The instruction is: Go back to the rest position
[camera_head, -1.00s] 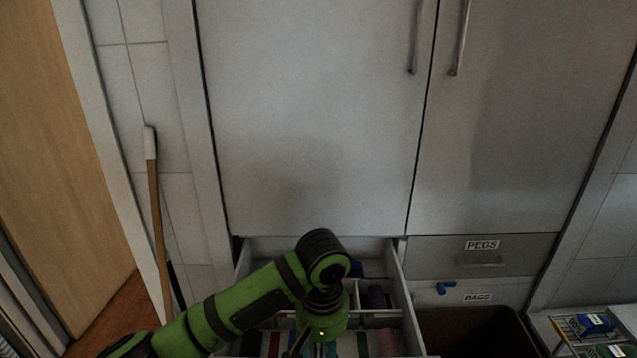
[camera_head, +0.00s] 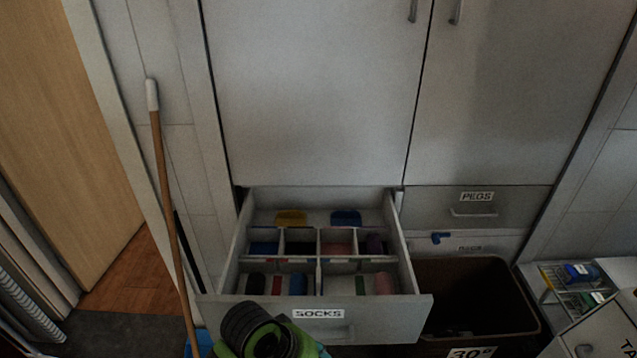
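My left arm shows only as a green and black joint (camera_head: 262,335) at the bottom, in front of the open drawer (camera_head: 375,312) labelled SOCKS. Its gripper is out of the picture, below the bottom edge. My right arm and gripper are not in view. The drawer is pulled out, with divided compartments holding rolled items in several colours. A yellow item (camera_head: 291,217) and a blue item (camera_head: 346,217) lie at its back.
A brown bin (camera_head: 520,300) stands right of the drawer. A wire rack (camera_head: 550,284) with small packs is at the far right. A wooden-handled pole (camera_head: 166,200) leans at the left. The closed PEGS drawer (camera_head: 430,203) sits under tall cabinet doors (camera_head: 315,100).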

